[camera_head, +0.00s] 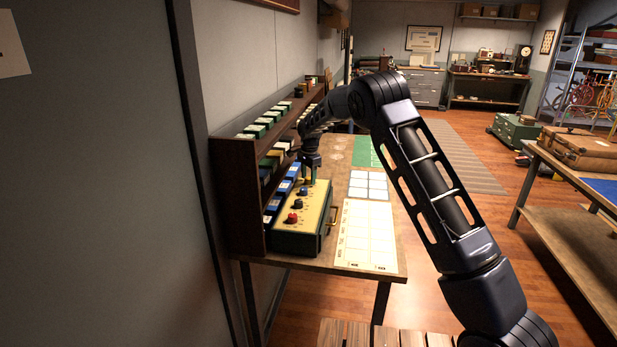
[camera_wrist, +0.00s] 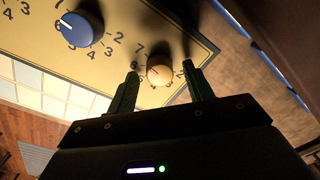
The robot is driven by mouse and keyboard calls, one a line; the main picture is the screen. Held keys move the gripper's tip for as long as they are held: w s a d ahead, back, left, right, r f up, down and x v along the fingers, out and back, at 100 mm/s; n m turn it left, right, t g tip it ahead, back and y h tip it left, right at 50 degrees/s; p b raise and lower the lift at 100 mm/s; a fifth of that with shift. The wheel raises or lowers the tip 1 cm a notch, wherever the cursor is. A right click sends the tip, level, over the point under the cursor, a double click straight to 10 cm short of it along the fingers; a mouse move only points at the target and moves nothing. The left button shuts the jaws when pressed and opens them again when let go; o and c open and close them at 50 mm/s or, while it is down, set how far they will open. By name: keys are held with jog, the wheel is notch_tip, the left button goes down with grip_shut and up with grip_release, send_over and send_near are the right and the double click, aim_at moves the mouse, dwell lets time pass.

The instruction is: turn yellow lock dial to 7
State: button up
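The lock box (camera_head: 303,213) has a yellow top panel and dark green sides and stands on the table against the shelf unit. Its panel also fills the upper wrist view (camera_wrist: 40,35). The yellow dial (camera_wrist: 159,70) sits between my gripper's fingertips in the wrist view, with printed numbers around it; a 7 and a 2 can be read nearby. My gripper (camera_wrist: 160,80) is open, its two green fingers on either side of the dial with gaps visible. In the head view my gripper (camera_head: 309,178) is over the far end of the box and hides the yellow dial.
A blue dial (camera_wrist: 82,28) is beside the yellow one; a red dial (camera_head: 292,218) is at the box's near end. A wooden shelf unit (camera_head: 236,190) with small boxes stands close on the left. A paper chart (camera_head: 366,235) lies on the table to the right.

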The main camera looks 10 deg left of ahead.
aim_at(309, 178)
notch_tip(309, 178, up, 7)
jog(key=shift+s+d+r, duration=0.1)
jog(key=shift+d+r, duration=0.05)
jog(key=shift+r, duration=0.05)
dwell(0.5)
